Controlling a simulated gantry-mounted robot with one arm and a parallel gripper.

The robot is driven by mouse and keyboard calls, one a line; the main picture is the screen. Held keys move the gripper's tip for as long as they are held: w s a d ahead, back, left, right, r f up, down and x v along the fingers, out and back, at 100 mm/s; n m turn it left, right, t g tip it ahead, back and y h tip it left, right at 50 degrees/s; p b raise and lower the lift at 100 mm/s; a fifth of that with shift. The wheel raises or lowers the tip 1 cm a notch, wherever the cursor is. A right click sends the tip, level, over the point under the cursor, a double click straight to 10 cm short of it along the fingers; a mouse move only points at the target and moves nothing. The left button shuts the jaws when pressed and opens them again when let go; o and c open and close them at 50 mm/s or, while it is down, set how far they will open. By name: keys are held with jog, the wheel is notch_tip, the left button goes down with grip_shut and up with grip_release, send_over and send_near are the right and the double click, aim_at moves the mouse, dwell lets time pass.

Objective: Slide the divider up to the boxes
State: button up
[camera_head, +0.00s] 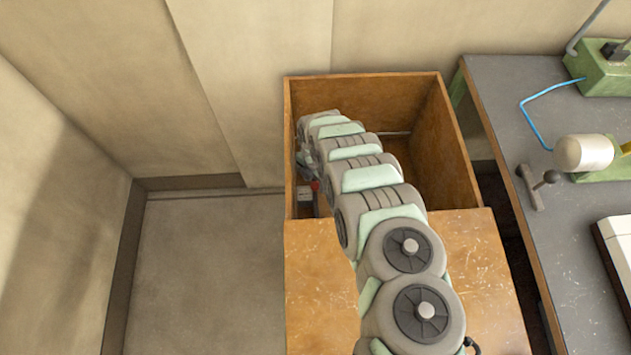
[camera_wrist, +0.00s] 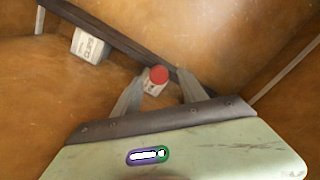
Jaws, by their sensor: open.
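A dark, narrow bar that looks like the divider (camera_wrist: 125,40) runs diagonally across the brown drawer floor in the wrist view. A pale box with printed lettering (camera_wrist: 90,46) lies close against it at upper left. A small white piece with a round red top (camera_wrist: 158,76) is by the bar; I cannot tell if it is fixed to it. My gripper (camera_wrist: 160,84) is open, with one finger on each side of the red-topped piece.
The deep wooden drawer (camera_head: 362,88) has walls close around my gripper. A wooden top (camera_head: 310,270) covers its near part. A pale rod (camera_wrist: 287,72) lies along the right in the wrist view. A grey workbench (camera_head: 500,90) with green machines stands at right.

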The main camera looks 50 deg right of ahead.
notch_tip(320, 180, up, 9)
jog(key=p, duration=0.2)
jog(key=shift+d+r+p, duration=0.1)
jog(key=shift+p, duration=0.2)
dwell(0.3)
